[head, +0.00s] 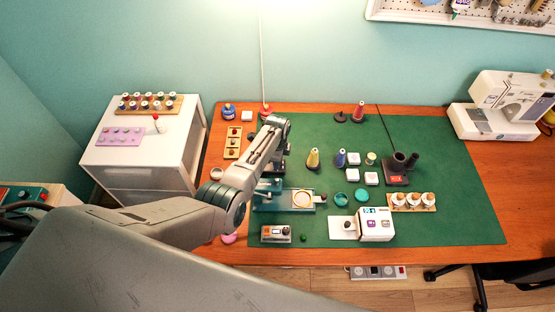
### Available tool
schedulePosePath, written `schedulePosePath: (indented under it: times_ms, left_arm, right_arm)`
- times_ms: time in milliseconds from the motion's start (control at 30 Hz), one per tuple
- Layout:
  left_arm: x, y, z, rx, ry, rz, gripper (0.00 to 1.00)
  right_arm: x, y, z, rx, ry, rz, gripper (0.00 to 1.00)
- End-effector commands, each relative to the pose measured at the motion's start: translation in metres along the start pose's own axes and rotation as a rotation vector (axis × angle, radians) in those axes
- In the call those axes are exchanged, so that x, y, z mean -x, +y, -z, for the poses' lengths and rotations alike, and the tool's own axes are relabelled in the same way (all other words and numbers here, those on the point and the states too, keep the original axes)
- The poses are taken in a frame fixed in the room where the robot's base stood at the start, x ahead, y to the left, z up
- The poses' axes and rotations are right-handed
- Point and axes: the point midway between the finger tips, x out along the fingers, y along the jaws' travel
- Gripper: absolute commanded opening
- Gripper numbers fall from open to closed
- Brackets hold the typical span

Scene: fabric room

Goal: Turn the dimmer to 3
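I cannot tell for certain which thing is the dimmer, and no number 3 is readable. A small grey box (276,234) with an orange-and-white face and a dark knob-like part lies near the mat's front left; it may be the dimmer. My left arm reaches in from the left and bends over the mat's left part. My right gripper is not in view.
A white box with purple buttons (376,225) stands on the green mat (455,215). Several spools, jars and small white blocks stand mid-mat. A dark double-tube stand (399,168) is at centre right. A sewing machine (503,105) stands far right. The mat's right part is clear.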

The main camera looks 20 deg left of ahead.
Motion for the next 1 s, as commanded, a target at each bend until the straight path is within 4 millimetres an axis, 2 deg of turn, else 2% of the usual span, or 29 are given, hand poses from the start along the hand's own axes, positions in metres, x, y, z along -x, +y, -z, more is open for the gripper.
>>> schedulePosePath:
  times_ms: [433, 467, 533, 867, 1000]
  left_arm:
    - [0.0022, -0.0023, 0.0005, -0.009, 0.001, 0.006, 0.04]
    - [0.0022, -0.0024, 0.0005, -0.009, 0.001, 0.006, 0.32]
    - [0.002, -0.0021, 0.0004, -0.009, 0.001, 0.005, 0.46]
    - [0.0013, -0.0007, 0.0003, -0.008, 0.001, 0.002, 0.48]
    - [0.0076, -0.0012, 0.0005, -0.008, 0.001, 0.003, 0.48]
  right_arm:
    - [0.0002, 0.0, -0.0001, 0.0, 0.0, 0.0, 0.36]
    - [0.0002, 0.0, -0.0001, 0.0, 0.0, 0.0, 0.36]
    - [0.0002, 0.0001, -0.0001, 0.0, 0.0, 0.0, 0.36]
    - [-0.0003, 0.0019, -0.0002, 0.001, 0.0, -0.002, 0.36]
    - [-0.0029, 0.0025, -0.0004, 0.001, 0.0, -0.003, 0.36]
